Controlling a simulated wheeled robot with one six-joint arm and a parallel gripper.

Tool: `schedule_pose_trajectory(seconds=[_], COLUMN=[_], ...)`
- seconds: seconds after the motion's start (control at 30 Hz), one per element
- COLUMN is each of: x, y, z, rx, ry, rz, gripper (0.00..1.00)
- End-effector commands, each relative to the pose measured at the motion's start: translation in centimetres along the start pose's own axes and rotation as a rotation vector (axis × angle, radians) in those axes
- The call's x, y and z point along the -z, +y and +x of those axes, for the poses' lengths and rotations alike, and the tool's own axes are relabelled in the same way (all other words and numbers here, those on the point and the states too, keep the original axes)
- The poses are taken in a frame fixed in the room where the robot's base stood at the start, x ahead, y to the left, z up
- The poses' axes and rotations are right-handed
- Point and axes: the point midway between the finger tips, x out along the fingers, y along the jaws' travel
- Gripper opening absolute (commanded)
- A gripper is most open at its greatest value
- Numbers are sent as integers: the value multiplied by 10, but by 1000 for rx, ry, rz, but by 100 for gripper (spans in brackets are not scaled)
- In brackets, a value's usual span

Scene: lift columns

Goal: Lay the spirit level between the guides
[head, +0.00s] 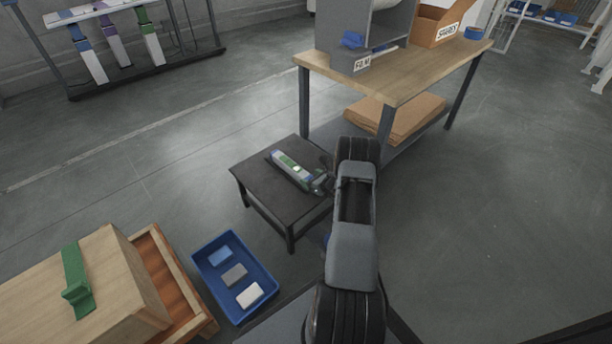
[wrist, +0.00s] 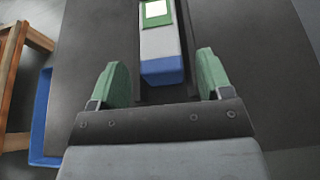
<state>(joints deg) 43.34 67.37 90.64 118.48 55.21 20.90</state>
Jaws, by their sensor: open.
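The spirit level (head: 292,171) is a pale grey bar with a green middle and blue ends. It lies on a small dark table (head: 260,178) in the head view. In the wrist view the level (wrist: 160,43) lies lengthwise between two thin dark strips, which look like the guides (wrist: 188,45). Whether it is fully seated there I cannot tell. My gripper (head: 322,182) is at the level's near end. In the wrist view its green fingers (wrist: 163,78) are open, one on each side of the level's blue end, with gaps to it.
A blue tray (head: 202,283) with several small blocks and a wooden box (head: 75,275) with a green handle and open drawer stand at the lower left. A wooden workbench (head: 435,72) stands behind the small table. The floor at right is clear.

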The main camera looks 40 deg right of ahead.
Motion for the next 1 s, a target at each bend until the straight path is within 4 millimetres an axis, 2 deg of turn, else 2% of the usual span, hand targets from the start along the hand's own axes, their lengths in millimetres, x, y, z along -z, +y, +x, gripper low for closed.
schedule_pose_trajectory(seconds=[0.03,0.1,0.3,0.47,0.57,0.67,0.77,0.8,0.87,0.9,1.0], x=[-4,-4,-2,-2,-14,-48,-98,-118,-145,-159,-185], y=[-1,-1,-1,0,8,36,87,112,153,179,236], z=[-13,-27,-58,-74,-76,-74,-76,-80,-92,-102,-137], rx=[4,4,3,0,-36,-147,-331,-419,-554,-643,-847], ry=[1,0,1,0,0,5,15,20,26,31,43], rz=[4,3,3,-1,-41,-164,-382,-491,-668,-792,-1108], gripper=[72,72,72,72,72,72,72,72,72,72,72])
